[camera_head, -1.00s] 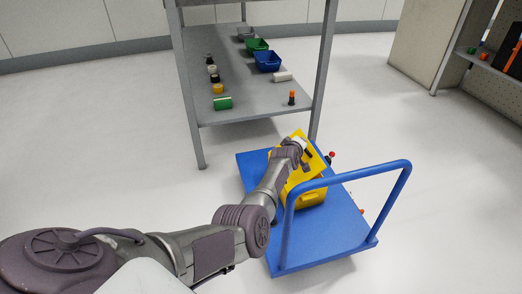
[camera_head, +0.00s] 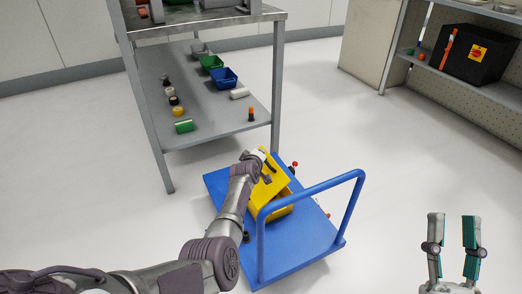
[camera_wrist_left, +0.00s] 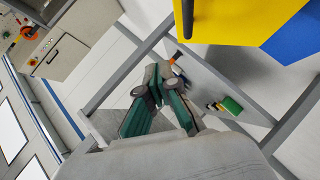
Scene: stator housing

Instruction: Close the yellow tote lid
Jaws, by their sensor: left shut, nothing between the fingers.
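The yellow tote (camera_head: 283,209) sits on the blue cart, with its yellow lid (camera_head: 272,186) raised and tilted. The end of my left arm is at the lid's upper edge in the head view, where its fingers are hidden. In the left wrist view, my left gripper (camera_wrist_left: 158,82) is shut and empty, with its fingertips together. A yellow panel with a black handle (camera_wrist_left: 187,18) shows at the upper right there, apart from the fingers. My right gripper (camera_head: 455,246) is open and empty at the lower right of the head view, away from the cart.
The blue cart (camera_head: 305,247) has a tall blue push handle (camera_head: 318,190) in front of the tote. A grey shelf (camera_head: 212,128) with bins and small parts stands behind. Another shelf with a black box (camera_head: 465,58) is at the upper right. The floor between is clear.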

